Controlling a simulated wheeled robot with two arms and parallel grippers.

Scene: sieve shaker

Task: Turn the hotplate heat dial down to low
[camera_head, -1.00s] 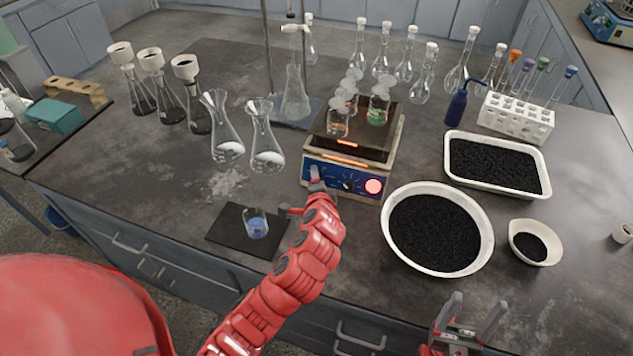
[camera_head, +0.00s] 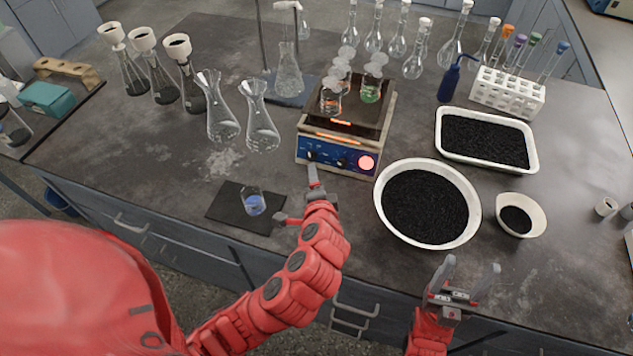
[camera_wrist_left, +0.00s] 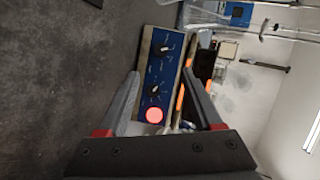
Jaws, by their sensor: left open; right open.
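The hotplate (camera_head: 345,130) stands mid-bench with a blue front panel. The panel bears two dark dials, a left one (camera_head: 311,156) and a middle one (camera_head: 342,162), and a glowing red round light (camera_head: 367,162). I cannot tell which dial sets heat. My left gripper (camera_head: 298,197) is open and empty just in front of the panel, its upper fingertip below the left dial. In the left wrist view both dials (camera_wrist_left: 165,48) (camera_wrist_left: 155,90) show beyond the open fingers, their pointers too small to read surely. My right gripper (camera_head: 468,270) is open and empty near the bench's front edge.

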